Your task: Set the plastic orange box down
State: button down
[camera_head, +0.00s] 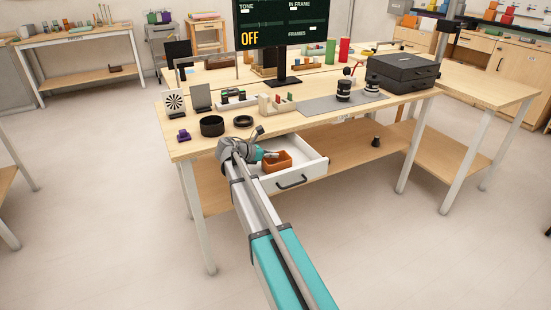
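The orange box (278,163) is a small open-topped box. It is seen inside the outline of the open white drawer (318,166) under the table's front edge. My gripper (270,154) is at the end of my arm, over the drawer's left part, and its tip meets the box's upper left edge in the picture. The fingers are too small to tell whether they are shut on the box. I cannot tell whether the box rests on the drawer floor or hangs just above it.
The wooden table (185,150) carries a black ring (212,126), a purple object (184,135), a grey mat (318,106), dark cases (402,72) and a monitor (281,25). A lower shelf (350,157) holds a small dark object (376,142). The floor in front is clear.

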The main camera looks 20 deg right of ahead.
jog(key=shift+f, duration=0.15)
jog(key=c, duration=1.3)
grip_release()
jog(key=o, duration=0.5)
